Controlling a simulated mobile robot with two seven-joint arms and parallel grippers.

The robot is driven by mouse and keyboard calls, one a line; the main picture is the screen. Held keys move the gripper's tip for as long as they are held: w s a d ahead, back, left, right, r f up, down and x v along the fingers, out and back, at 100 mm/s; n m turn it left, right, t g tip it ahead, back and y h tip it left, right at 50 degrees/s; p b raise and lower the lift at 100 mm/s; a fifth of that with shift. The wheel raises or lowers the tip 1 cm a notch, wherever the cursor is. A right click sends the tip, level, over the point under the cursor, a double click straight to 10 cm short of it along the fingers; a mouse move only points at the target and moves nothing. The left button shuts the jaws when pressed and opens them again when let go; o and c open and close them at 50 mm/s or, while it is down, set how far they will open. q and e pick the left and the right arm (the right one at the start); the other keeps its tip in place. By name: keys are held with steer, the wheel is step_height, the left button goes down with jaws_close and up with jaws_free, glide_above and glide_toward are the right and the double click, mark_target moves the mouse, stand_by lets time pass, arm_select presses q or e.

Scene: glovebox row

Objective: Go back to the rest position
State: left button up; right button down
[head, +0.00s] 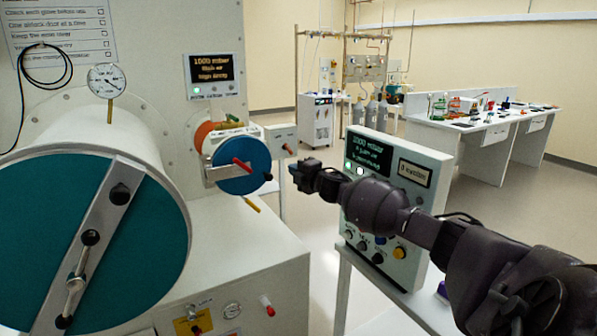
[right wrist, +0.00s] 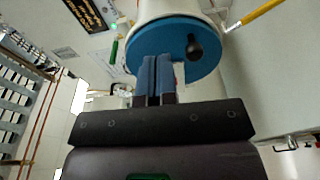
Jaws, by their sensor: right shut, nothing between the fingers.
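My right gripper (head: 297,175) reaches in from the right in the head view, in front of the small antechamber's blue door (head: 240,165). In the right wrist view its two blue-grey fingers (right wrist: 154,78) are together with nothing between them. The blue door (right wrist: 170,50) with its black knob (right wrist: 194,46) lies just past the fingertips there; whether they touch cannot be told, but the head view shows a gap. My left gripper is in neither view.
A large antechamber with a teal door (head: 140,240) and a metal bar stands at the left. A control box (head: 400,180) with a display stands behind my right arm. A white bench (head: 480,130) with lab items is at the back right. Open floor lies between.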

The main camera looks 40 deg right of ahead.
steer(key=shift+s, duration=0.75)
steer(key=a+f+m, duration=0.2)
steer(key=a+m, duration=0.1)
steer(key=a, duration=0.6)
steer(key=s+a+f+m+g+y, duration=0.1)
steer(key=s+a+f+m, duration=0.2)
steer(key=s+a+f, duration=0.4)
steer(key=s+a+f+m+g+y, duration=0.15)
steer(key=s+a+f, duration=0.25)
steer(key=a+f, duration=0.4)
steer(key=s+a+f+m+g, duration=0.1)
steer(key=s+a+f+m, duration=0.2)
steer(key=s+f, duration=0.2)
steer(key=s+a+f+m+g+h, duration=0.1)
steer(key=s+f, duration=0.4)
steer(key=s, duration=0.7)
steer(key=s+a+f+m+g, duration=0.1)
steer(key=s+a+f+m, duration=0.3)
steer(key=s, duration=0.5)
step_height(320, 180, down, 2)
steer(key=shift+a+m+g, duration=0.35)
steer(key=shift+a, duration=0.25)
